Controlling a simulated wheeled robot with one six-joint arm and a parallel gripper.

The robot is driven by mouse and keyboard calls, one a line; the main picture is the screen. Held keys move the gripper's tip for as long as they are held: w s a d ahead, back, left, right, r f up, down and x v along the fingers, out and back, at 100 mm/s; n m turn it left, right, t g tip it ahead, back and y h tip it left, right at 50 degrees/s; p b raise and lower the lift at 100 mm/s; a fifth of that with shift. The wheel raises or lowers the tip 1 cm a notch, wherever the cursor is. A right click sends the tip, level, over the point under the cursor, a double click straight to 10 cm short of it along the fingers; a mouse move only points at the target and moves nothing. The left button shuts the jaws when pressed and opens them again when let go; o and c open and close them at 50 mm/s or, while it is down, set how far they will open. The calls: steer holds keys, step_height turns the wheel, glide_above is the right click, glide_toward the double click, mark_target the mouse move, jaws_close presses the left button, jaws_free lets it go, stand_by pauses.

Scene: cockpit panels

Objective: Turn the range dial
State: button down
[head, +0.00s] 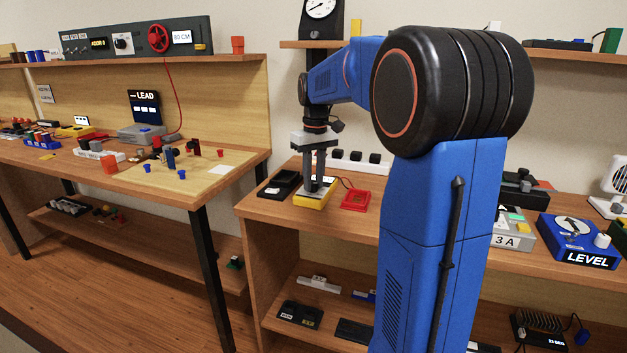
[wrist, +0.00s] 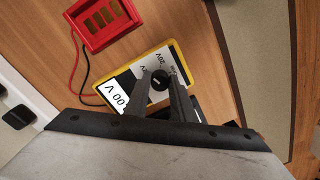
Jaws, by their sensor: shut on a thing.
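A yellow-edged meter (head: 312,201) lies on the right-hand workbench, under my gripper. In the wrist view the meter (wrist: 180,53) has a grey face, a white display reading "00 V" and a "20V" mark near its black round range dial (wrist: 158,85). My gripper (head: 319,178) points straight down over the meter. In the wrist view its fingers (wrist: 159,80) stand on either side of the dial and are shut on it. The fingers hide part of the dial and some marks around it. I cannot tell where the dial points.
A red open box (wrist: 107,22) lies beside the meter, with red and black leads running between them. It also shows in the head view (head: 355,200). A black tray (head: 279,184) sits left of the meter. A white strip with black knobs (head: 358,161) stands behind.

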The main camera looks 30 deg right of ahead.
stand_by(0.3)
steer(key=c, duration=1.5)
jaws_free()
steer(key=r, duration=1.7)
steer(key=shift+d+r, duration=0.25)
steer(key=shift+d, duration=0.1)
